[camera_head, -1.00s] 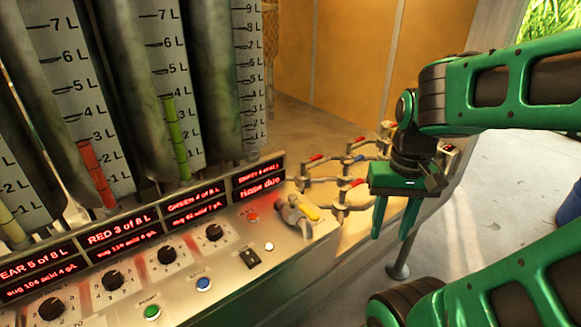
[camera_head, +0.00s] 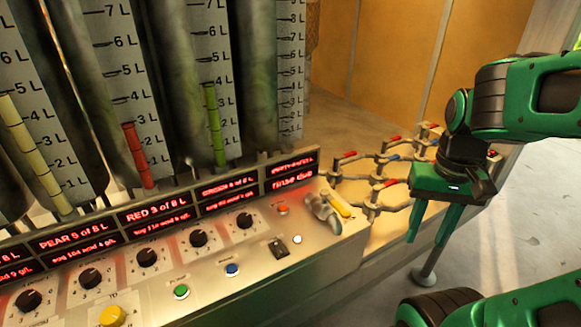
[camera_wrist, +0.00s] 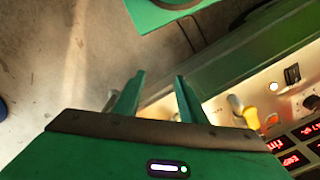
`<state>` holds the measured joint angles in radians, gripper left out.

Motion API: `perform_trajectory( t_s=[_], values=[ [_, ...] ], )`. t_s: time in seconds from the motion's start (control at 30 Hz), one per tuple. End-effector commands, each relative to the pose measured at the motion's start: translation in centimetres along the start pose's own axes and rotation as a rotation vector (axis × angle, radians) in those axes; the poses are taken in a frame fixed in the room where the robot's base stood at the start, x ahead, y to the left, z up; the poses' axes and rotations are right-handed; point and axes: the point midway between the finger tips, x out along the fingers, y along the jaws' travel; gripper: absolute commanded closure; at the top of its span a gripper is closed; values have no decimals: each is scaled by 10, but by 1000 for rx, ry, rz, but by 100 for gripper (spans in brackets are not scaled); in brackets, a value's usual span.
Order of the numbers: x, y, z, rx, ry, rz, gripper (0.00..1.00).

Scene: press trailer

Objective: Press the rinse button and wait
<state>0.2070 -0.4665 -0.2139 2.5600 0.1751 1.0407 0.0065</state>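The control panel (camera_head: 215,290) runs along the lower part of the head view. It carries a green button (camera_head: 181,291), a blue button (camera_head: 232,270), a small white button (camera_head: 297,239), a red-orange button (camera_head: 282,209) and a yellow button (camera_head: 112,316). The button labels are too small to read, so I cannot tell which is rinse.
A lever with a yellow handle (camera_head: 340,204) stands at the panel's right end. Pipes with red and blue valve handles (camera_head: 375,180) lie between panel and gripper. Open floor lies at right.

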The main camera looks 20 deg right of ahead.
Motion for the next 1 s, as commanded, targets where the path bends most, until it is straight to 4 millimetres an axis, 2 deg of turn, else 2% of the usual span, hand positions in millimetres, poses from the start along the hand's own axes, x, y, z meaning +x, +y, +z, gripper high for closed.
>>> perform_trajectory(
  t_s=[0.1, 0.17, 0.27, 0.3, 1.0],
  values=[
    [0, 0, 0, 0, 0, 0, 62],
    [0, 0, 0, 0, 0, 0, 74],
    [0, 0, 0, 0, 0, 0, 98],
    [0, 0, 0, 0, 0, 0, 100],
    [0, 0, 0, 0, 0, 0, 100]
  ],
)
